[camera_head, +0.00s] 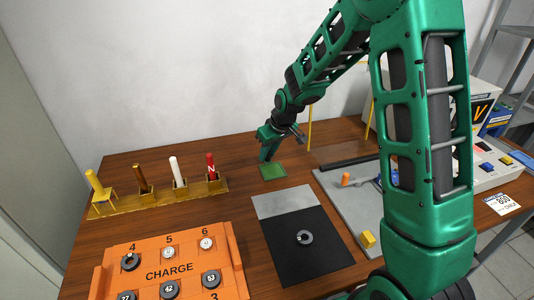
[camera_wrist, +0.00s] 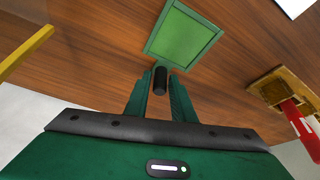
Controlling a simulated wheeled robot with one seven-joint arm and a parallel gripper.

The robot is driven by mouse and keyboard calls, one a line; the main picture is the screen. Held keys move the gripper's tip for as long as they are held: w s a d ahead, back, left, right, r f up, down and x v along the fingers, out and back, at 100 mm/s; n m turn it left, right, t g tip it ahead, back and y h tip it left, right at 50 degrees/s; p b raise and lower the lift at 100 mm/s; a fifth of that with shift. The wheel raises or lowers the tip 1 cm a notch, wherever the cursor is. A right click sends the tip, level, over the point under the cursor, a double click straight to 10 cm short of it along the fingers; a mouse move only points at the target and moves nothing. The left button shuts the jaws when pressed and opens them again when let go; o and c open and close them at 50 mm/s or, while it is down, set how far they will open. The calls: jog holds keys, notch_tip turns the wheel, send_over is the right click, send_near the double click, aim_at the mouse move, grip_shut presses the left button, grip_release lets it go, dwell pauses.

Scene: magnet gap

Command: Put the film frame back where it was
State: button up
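The film frame is a green square panel with a darker green rim (camera_head: 272,171), at the back middle of the wooden table. It also shows at the top of the wrist view (camera_wrist: 183,33). A short black grip (camera_wrist: 160,80) sits at its near edge. My gripper (camera_head: 266,155) points down at the frame's back-left edge. In the wrist view, my gripper's (camera_wrist: 160,84) two green fingers stand on either side of the black grip and appear to press on it. The frame lies flat, on or just above the table; I cannot tell which.
A brass rack (camera_head: 130,203) with several upright rods stands left. An orange CHARGE tray (camera_head: 170,254) is in front. A black-and-grey mat (camera_head: 283,250) bears a dark ring (camera_head: 305,237). A grey board (camera_head: 345,196) with small blocks is right. Bare wood surrounds the frame.

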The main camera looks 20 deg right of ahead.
aim_at(276, 168)
jog(key=shift+o, duration=0.6)
jog(key=shift+r, duration=0.1)
jog(key=shift+r, duration=0.15)
jog(key=v, duration=1.2)
jog(key=s+d+r+m+g+h, duration=0.1)
jog(key=s+d+r+m, duration=0.15)
jog(key=s+d, duration=0.65)
jog(key=s+d+m+g, duration=0.1)
jog(key=s+d+m, duration=0.2)
jog(key=s, duration=1.1)
jog(key=s+d+m+g, duration=0.2)
jog(key=s+d+m, duration=0.2)
jog(key=s, duration=1)
jog(key=shift+s+f+m, duration=0.3)
jog(key=shift+f+m, duration=0.15)
jog(key=shift+f, duration=0.05)
jog(key=shift+d, duration=0.1)
